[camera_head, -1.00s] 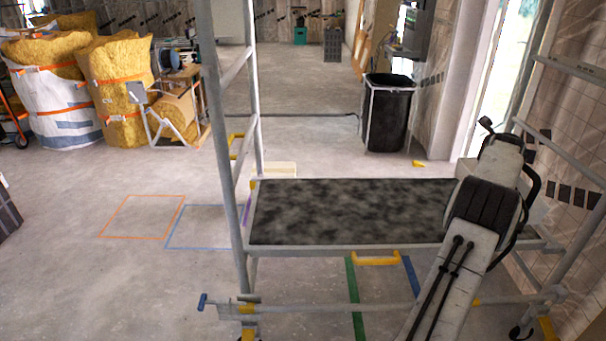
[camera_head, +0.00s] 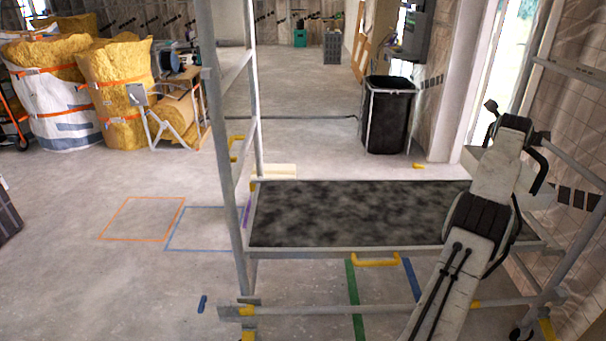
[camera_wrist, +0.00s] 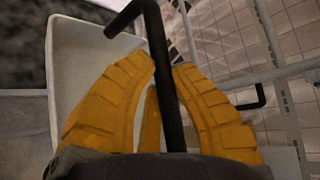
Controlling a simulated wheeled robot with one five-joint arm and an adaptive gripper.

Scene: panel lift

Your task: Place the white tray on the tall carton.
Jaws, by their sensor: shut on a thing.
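In the wrist view, my gripper (camera_wrist: 165,95) has its yellow fingers shut around a black bar handle (camera_wrist: 160,50). The white tray (camera_wrist: 85,65) shows beside and behind the fingers, with its pale raised rim at the left. A second black handle (camera_wrist: 248,103) shows at the right. In the head view my arm rises at the right, over the right end of the dark platform, and hides much of what is behind it. I cannot make out the fingers there. I cannot identify the tall carton in either view.
A grey scaffold frame (camera_head: 243,200) with a dark speckled platform (camera_head: 345,210) stands in front. A black bin (camera_head: 388,118) is beyond it. Yellow insulation rolls (camera_head: 115,85) stand at the back left. Clear floor lies left, with orange and blue taped outlines. A tiled wall bounds the right.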

